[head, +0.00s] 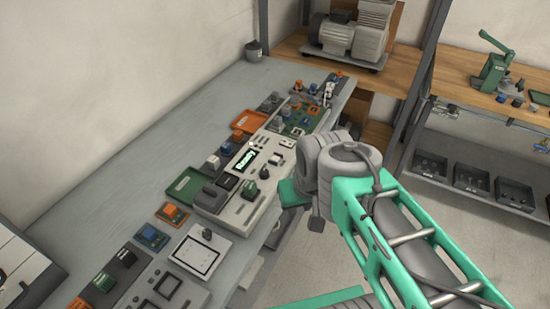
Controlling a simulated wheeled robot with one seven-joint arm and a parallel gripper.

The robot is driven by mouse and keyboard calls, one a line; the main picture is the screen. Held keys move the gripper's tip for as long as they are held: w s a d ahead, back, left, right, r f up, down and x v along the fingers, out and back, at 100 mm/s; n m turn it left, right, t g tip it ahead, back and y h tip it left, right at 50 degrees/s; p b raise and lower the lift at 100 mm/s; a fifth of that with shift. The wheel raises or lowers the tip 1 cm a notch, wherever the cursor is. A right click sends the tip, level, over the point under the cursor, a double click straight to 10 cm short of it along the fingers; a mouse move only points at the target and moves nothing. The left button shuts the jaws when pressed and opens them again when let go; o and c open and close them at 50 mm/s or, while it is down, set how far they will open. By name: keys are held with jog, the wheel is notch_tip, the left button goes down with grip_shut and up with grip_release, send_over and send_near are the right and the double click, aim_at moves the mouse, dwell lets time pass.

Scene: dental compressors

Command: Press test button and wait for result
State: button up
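A light grey control panel (243,208) lies on the long grey table at the middle of the view. Its dark display (248,164) shows green text that seems to read "Ready". A green and dark raised part (250,189) sits on the panel just in front of the display. I cannot tell which part is the test button. My arm comes in from the lower right, and its grey joint is just right of the panel. My gripper does not show clearly; it seems hidden behind or below the arm. I see no contact with the panel.
The grey table (120,185) holds several small devices, an orange tray (249,121) and a green tray (188,183). Its left strip is mostly clear. A compressor (352,38) stands on a wooden shelf behind. A grey upright post (420,80) stands near my arm.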

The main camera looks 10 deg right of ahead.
grip_shut()
dwell(1.2)
